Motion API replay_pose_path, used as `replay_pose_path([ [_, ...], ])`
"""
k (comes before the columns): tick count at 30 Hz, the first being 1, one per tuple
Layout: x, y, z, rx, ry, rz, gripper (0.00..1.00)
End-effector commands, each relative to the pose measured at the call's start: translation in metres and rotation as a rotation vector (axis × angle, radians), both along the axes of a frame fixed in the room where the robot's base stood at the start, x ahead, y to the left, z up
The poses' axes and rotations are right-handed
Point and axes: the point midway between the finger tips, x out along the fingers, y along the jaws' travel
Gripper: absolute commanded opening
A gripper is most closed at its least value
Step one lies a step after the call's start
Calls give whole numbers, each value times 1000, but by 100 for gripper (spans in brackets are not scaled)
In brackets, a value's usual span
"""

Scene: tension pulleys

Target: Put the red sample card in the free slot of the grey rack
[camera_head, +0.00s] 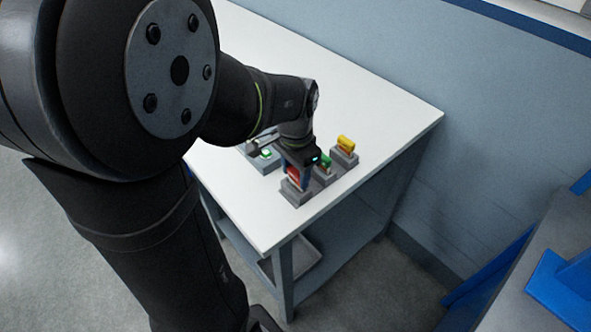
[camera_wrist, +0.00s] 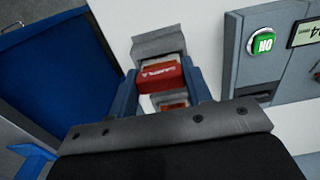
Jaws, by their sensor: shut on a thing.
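My gripper (camera_head: 294,170) is shut on the red sample card (camera_head: 293,174), low over the right part of the white table. In the wrist view, the card (camera_wrist: 162,74) sits between the two blue fingers of my gripper (camera_wrist: 163,88), with pale lettering on its face. A grey rack part (camera_head: 297,194) is directly below the card; it also shows beside the card in the wrist view (camera_wrist: 158,43). I cannot tell whether the card's lower edge is inside a slot or just above it.
Behind my gripper, grey blocks hold a green card (camera_head: 326,161) and a yellow card (camera_head: 346,143). Left of them is a grey device with a lit green button (camera_head: 266,154), also in the wrist view (camera_wrist: 263,43). The table's front edge is close.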

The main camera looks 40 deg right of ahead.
Motion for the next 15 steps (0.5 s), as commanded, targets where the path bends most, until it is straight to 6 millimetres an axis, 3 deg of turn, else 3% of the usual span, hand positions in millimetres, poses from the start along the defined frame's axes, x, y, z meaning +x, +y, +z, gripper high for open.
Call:
replay_pose_path([
  [14, 0, 0, -8, 1, 0, 0, 23],
  [15, 0, 0, -8, 0, 0, 0, 47],
])
